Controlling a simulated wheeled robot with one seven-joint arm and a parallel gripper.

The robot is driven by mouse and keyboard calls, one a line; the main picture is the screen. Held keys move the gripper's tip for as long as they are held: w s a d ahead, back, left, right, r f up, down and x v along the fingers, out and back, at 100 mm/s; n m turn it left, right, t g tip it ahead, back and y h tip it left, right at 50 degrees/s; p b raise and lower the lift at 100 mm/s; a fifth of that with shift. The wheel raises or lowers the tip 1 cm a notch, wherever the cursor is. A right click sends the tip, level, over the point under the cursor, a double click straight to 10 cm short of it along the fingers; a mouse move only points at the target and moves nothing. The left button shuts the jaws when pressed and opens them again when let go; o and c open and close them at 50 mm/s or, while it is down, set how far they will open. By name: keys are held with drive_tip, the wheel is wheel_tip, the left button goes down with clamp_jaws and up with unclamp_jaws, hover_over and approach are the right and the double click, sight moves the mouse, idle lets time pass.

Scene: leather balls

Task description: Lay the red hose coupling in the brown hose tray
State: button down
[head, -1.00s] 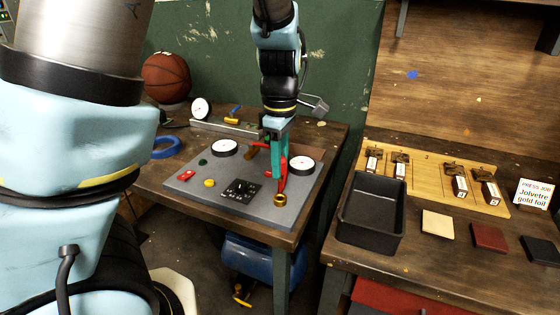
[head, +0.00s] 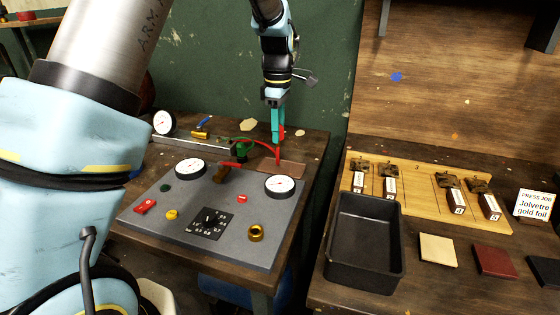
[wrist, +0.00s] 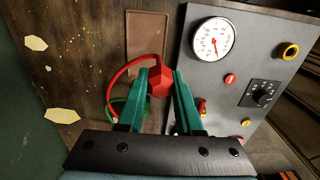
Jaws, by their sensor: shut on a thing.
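My gripper (head: 278,138) has teal fingers pointing down and is shut on the red hose coupling (head: 278,156). In the wrist view the coupling (wrist: 157,84) shows at the fingertips (wrist: 167,72), with its red hose curving off to the left. The brown hose tray (head: 292,168) is a shallow rectangle behind the right gauge. In the wrist view the tray (wrist: 148,22) lies just beyond the fingertips. The coupling appears to be held above the near end of the tray; the exact gap is hard to tell.
A green hose and fitting (head: 242,150) stand left of the tray. The grey panel (head: 150,220) carries dials (head: 280,185), a brass ring (head: 256,233) and a black knob plate (head: 210,222). A black bin (head: 345,270) sits on the right bench.

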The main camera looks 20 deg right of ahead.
wheel_tip(320, 180, down, 9)
drive_tip(key=shift+r+p, duration=0.15)
drive_tip(key=shift+p, duration=0.95)
drive_tip(key=c, duration=0.6)
unclamp_jaws()
